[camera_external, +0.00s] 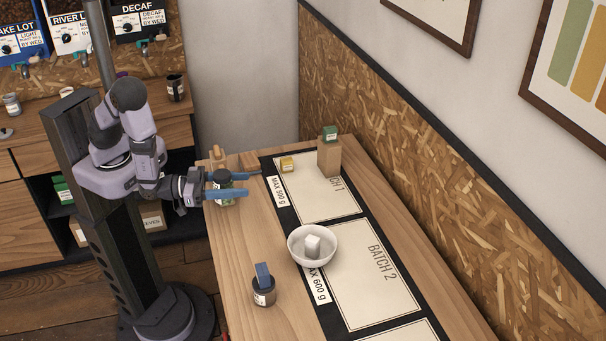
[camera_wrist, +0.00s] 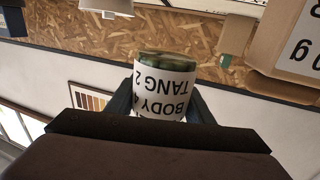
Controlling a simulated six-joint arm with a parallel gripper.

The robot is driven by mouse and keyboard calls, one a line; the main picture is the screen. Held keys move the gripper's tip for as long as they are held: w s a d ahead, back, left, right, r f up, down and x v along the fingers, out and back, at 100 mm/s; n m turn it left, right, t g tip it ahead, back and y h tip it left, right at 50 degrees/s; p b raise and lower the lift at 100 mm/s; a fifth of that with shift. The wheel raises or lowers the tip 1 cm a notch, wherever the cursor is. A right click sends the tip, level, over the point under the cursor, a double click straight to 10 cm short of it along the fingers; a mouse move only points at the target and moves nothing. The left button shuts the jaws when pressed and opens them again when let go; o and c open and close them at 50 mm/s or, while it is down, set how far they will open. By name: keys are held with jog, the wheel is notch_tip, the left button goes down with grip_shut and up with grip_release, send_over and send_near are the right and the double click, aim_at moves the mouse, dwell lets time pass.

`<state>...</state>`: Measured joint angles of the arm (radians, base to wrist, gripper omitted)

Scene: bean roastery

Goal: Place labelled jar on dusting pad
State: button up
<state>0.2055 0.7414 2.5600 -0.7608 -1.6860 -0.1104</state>
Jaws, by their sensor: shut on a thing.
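My gripper (camera_external: 240,184) has blue fingers and is shut on a labelled jar (camera_external: 225,199) near the left edge of the table. In the wrist view the jar (camera_wrist: 165,88) sits between the fingers, its white label reading "BODY" and "TANG 2" upside down and green contents showing at one end. In the external view its top looks dark and the fingers partly cover it. I cannot tell whether it touches the table. No surface is clearly marked as the dusting pad; cream mats marked "BATCH 1" (camera_external: 318,200) and "BATCH 2" (camera_external: 372,290) lie on a black strip.
A white bowl (camera_external: 299,254) holding a white block (camera_external: 312,245) stands between the mats. A dark tin (camera_external: 263,294) with a blue block (camera_external: 263,272) stands at the front. A yellow block (camera_external: 287,164) and a cardboard block (camera_external: 329,158) topped by a green one (camera_external: 330,133) stand farther back.

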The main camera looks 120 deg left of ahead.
jog(key=b+x, duration=0.3)
jog(key=x, duration=0.5)
jog(key=w+a+r+m+t+h+b, duration=0.1)
jog(key=w+a+r+m+h+b, duration=0.1)
jog(key=a+r, duration=0.35)
jog(key=w+a+r+m+t+h+b, duration=0.1)
jog(key=a+r+h+b, duration=0.15)
jog(key=a, duration=0.65)
jog(key=m+h+b, duration=0.2)
jog(key=m+h, duration=0.3)
jog(key=h, duration=0.3)
send_over(255, 158)
notch_tip(255, 158, down, 4)
jog(key=shift+y, duration=0.25)
jog(key=shift+a+f+p, duration=0.15)
jog(key=shift+f+p, duration=0.4)
jog(key=shift+f, duration=4.4)
jog(key=shift+f, duration=0.1)
jog(key=o, duration=1.2)
